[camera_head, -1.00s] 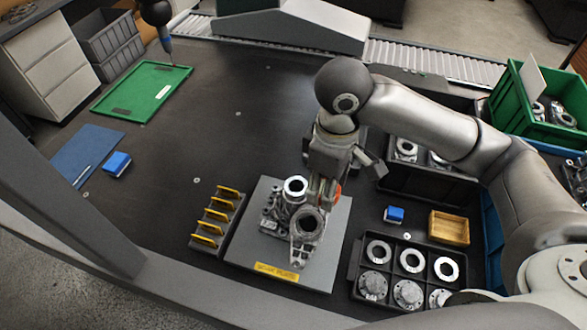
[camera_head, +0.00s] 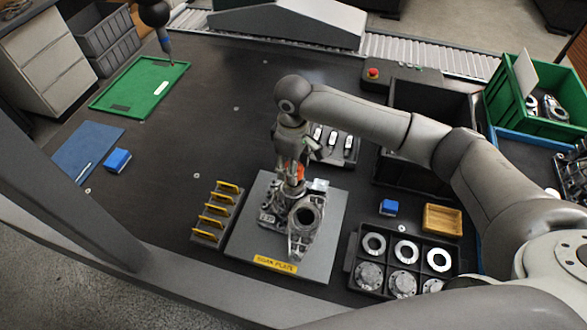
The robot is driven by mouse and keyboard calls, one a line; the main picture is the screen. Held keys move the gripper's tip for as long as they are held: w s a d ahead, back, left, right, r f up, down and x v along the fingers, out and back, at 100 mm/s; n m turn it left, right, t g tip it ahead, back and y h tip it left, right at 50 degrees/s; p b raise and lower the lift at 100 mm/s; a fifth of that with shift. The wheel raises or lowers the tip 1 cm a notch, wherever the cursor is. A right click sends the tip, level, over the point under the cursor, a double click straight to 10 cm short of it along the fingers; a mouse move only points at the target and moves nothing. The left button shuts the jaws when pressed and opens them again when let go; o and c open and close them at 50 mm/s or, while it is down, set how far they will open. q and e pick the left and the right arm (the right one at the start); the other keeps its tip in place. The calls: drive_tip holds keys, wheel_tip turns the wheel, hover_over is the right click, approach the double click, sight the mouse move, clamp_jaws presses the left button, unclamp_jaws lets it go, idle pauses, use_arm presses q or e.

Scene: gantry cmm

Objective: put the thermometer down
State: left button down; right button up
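My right gripper (camera_head: 292,184) is over the work plate (camera_head: 325,245), pointing down at the upper part of the metal casting (camera_head: 303,218). A small orange piece, which I take to be the thermometer (camera_head: 299,173), shows between the fingers. The fingers and the casting hide most of it, so its full shape is unclear. The gripper appears shut on it. I cannot tell whether it touches the casting. My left gripper is not in view.
A yellow-slotted rack (camera_head: 218,212) stands left of the plate. A tray of rings (camera_head: 352,262), a blue block (camera_head: 389,207) and a wooden box (camera_head: 443,219) are at right. The table's left middle is clear.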

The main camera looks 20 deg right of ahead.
drive_tip(key=shift+s+f, duration=0.15)
drive_tip(key=shift+f, duration=0.45)
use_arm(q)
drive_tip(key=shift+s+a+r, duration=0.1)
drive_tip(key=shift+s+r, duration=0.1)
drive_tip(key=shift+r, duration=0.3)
use_arm(e)
drive_tip(key=shift+f, duration=0.5)
drive_tip(key=shift+f, duration=0.1)
drive_tip(key=o, duration=1)
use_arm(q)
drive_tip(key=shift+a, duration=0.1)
use_arm(e)
drive_tip(key=shift+o, duration=0.2)
use_arm(q)
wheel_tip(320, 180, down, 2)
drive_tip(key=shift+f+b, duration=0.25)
drive_tip(key=shift+b, duration=0.85)
use_arm(e)
wheel_tip(320, 180, up, 12)
